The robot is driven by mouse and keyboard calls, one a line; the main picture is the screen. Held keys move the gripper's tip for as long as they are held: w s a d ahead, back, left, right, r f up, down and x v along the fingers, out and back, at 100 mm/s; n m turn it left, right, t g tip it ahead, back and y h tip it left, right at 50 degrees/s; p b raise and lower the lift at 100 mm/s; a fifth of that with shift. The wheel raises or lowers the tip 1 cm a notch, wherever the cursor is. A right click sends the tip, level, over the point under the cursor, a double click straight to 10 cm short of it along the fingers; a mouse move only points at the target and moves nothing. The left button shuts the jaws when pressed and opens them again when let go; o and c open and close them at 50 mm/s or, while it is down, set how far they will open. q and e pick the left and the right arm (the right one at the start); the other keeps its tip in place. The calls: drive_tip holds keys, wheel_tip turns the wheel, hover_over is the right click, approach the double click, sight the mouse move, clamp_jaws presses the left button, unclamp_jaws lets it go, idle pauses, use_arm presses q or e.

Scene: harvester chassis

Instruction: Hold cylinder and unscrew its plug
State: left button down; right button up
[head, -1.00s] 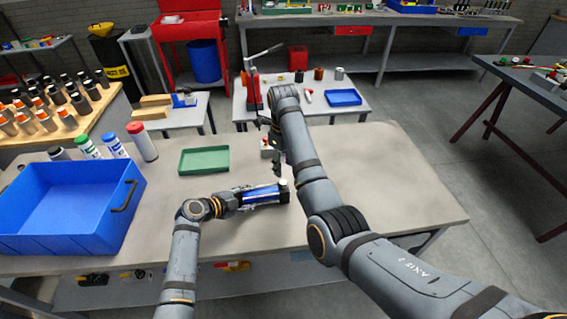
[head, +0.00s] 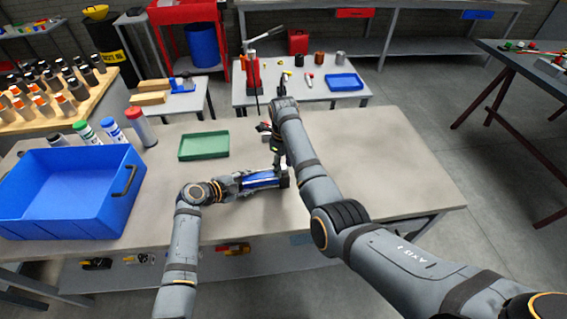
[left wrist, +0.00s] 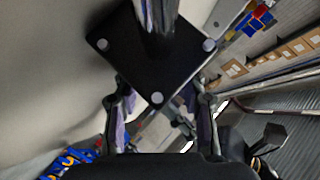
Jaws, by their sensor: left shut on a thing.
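The blue cylinder (head: 260,181) lies on its side above the table front, with a dark end at its right. My left gripper (head: 240,184) is shut on it from the left. In the left wrist view the cylinder's black square end plate (left wrist: 145,65) with silver corner bolts and a metal rod (left wrist: 157,18) shows beyond the fingers of my left gripper (left wrist: 160,118). My right gripper (head: 277,160) points down at the cylinder's right end, close over it. Its fingers are too small and dark to read. I cannot make out the plug clearly there.
A green tray (head: 204,156) lies behind the cylinder. A blue bin (head: 50,222) fills the table's left end, with several bottles (head: 110,130) behind it. A small red and white object (head: 264,127) sits behind my right gripper. The table's right side is clear.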

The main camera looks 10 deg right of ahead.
use_arm(q)
drive_tip(key=shift+r, duration=0.15)
use_arm(e)
clamp_jaws()
drive_tip(key=n, duration=0.6)
drive_tip(key=shift+n, duration=0.3)
drive_tip(key=n, duration=0.5)
drive_tip(key=shift+r+n, duration=0.1)
drive_tip(key=shift+n, duration=0.3)
drive_tip(key=n, duration=0.9)
drive_tip(key=shift+w, duration=0.1)
drive_tip(key=n, duration=1.8)
drive_tip(key=shift+r, duration=0.1)
drive_tip(key=n, duration=1.1)
drive_tip(key=shift+n, duration=0.3)
drive_tip(key=n, duration=0.2)
drive_tip(key=shift+n, duration=0.4)
drive_tip(key=shift+r, duration=0.15)
